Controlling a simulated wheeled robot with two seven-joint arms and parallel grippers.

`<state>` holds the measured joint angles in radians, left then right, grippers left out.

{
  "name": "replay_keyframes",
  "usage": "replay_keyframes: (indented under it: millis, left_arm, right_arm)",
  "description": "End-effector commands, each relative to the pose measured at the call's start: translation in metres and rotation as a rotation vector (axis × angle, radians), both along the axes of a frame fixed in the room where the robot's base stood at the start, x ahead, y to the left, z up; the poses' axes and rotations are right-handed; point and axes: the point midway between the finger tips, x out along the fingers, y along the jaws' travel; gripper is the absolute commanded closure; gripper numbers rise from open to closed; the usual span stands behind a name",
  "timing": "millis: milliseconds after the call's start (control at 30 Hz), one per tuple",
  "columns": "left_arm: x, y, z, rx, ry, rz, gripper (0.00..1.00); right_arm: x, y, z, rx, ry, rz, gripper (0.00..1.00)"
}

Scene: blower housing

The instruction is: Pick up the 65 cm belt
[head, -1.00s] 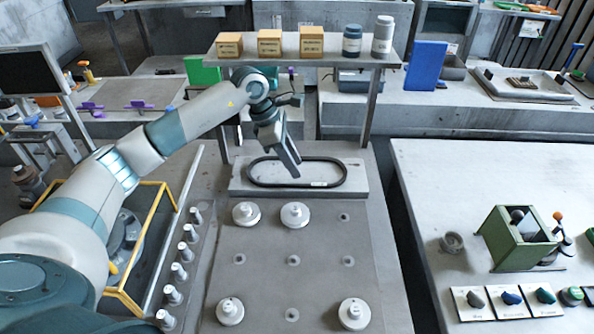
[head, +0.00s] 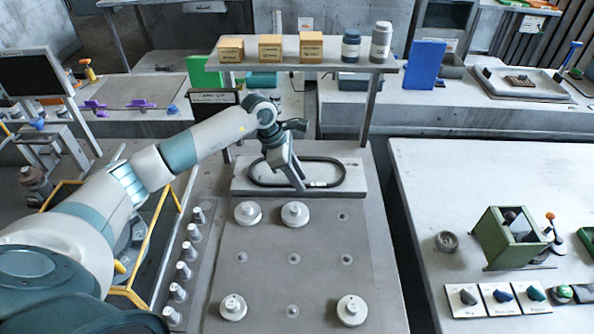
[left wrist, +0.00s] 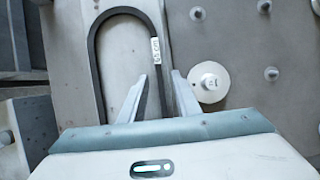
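The 65 cm belt (head: 341,168) is a black loop lying flat as a long oval on a raised grey plate (head: 240,178). It also shows in the left wrist view (left wrist: 93,65), where its white label reads 65 cm. My left gripper (head: 299,186) is over the near run of the belt, left of the label. In the left wrist view its two fingers (left wrist: 160,75) are apart, with the belt's run between them. I cannot tell how far down the fingers reach around the belt. My right gripper is not in view.
White round pulleys (head: 295,214) stand on the board (head: 265,285) in front of the belt. Several grey pegs (head: 184,270) line its left side. A shelf (head: 300,64) with boxes and bottles rises behind. A table (head: 480,200) with a green box stands at the right.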

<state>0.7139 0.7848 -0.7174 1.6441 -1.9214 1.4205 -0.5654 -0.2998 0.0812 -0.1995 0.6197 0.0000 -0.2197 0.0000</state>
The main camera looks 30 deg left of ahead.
Motion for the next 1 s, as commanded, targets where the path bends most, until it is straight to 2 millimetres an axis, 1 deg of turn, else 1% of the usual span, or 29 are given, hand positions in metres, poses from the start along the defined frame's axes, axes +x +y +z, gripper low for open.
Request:
replay_keyframes:
  millis: [167, 300, 767, 933, 1000]
  left_arm:
    - [0.000, 0.000, 0.000, 0.000, 0.000, 0.000, 0.70]
    - [0.000, 0.000, 0.000, 0.000, 0.000, 0.000, 1.00]
    - [0.001, 0.000, 0.003, 0.001, -0.002, 0.000, 1.00]
    - [0.001, 0.000, 0.016, 0.000, -0.004, -0.002, 1.00]
    - [0.002, 0.000, 0.025, 0.001, -0.006, -0.001, 1.00]
  right_arm:
    - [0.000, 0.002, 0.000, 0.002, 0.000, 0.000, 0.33]
    - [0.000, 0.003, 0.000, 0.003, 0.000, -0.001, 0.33]
    - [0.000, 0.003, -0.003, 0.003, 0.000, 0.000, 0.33]
    - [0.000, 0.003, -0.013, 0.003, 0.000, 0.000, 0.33]
    - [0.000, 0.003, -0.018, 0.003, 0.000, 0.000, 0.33]
